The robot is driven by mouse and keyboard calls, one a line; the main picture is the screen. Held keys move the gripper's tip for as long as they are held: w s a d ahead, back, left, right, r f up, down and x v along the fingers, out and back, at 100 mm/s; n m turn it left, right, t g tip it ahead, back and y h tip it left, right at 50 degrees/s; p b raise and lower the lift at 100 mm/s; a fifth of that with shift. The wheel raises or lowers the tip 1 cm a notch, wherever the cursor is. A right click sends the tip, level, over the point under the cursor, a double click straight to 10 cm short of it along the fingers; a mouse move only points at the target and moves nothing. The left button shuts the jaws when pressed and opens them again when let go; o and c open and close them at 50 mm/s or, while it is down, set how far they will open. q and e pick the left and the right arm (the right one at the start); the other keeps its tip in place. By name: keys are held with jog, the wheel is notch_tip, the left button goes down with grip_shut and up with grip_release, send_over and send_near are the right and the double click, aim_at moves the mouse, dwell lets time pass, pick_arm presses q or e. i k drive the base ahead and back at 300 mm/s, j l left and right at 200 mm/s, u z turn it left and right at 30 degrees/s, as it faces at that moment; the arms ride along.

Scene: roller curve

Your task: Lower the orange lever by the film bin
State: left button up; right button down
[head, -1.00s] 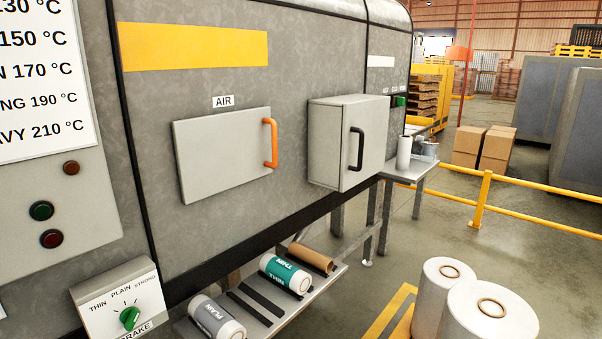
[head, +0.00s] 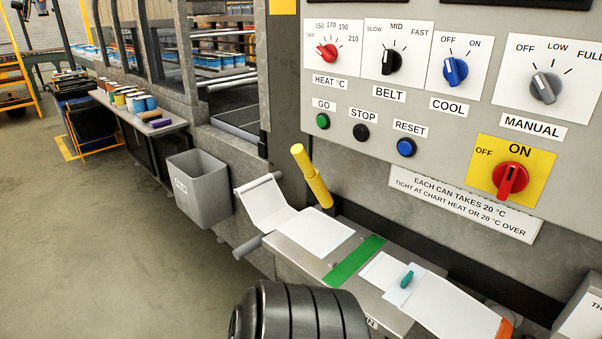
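A grey open bin (head: 199,187) hangs low on the machine's side, left of centre in the head view; its small label is too small to read. A thick yellow lever or handle (head: 311,177) stands tilted to the right of the bin, its top leaning left. I see no clearly orange lever. A small orange piece (head: 505,328) shows at the bottom edge on the right, mostly cut off. Neither of my grippers is in view.
A control panel with knobs and a red switch (head: 510,179) fills the upper right. Below is a shelf with white sheets (head: 440,307) and a green strip (head: 354,262). A black ribbed shape (head: 300,312) is at the bottom. The left floor (head: 70,240) is clear.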

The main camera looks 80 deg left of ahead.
aim_at(241, 251)
jog(key=k+j+u, duration=0.15)
jog(key=u, duration=2.7)
